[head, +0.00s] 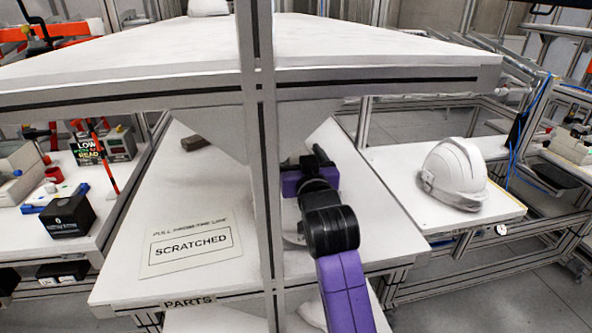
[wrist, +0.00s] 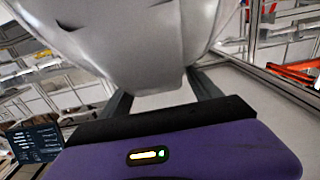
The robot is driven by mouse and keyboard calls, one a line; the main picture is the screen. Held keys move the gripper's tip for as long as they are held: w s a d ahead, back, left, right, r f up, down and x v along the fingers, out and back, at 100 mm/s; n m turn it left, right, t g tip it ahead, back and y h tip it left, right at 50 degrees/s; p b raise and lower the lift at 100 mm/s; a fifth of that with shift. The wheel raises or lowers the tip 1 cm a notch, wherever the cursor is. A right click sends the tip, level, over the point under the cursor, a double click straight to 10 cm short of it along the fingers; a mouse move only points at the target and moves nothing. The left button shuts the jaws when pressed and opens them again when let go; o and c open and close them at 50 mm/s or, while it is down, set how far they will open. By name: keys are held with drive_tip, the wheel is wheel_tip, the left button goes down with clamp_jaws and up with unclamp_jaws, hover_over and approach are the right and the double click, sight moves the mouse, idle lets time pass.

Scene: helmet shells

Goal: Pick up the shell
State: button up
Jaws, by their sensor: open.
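A pale grey-white shell (wrist: 145,40) fills the upper middle of the wrist view, with a curved lower edge and dark slots. My gripper (wrist: 160,92) is open, its two dark fingers apart on either side of the shell's lower edge. I cannot tell whether they touch it. In the head view my purple and black arm reaches over the middle shelf, and the frame post hides part of the gripper end. A white helmet shell (head: 455,172) sits on the side table at the right, well apart from my arm.
An upright post (head: 265,150) and the upper shelf (head: 400,60) stand close around my arm. The middle shelf (head: 140,225) bears a "SCRATCHED" label (head: 192,247) and a dark block (head: 194,143). A left bench holds a black box (head: 68,217).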

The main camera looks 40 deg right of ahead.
drive_tip(key=shift+w+d, duration=0.2)
clamp_jaws()
drive_tip(key=shift+r, duration=0.1)
idle(0.4)
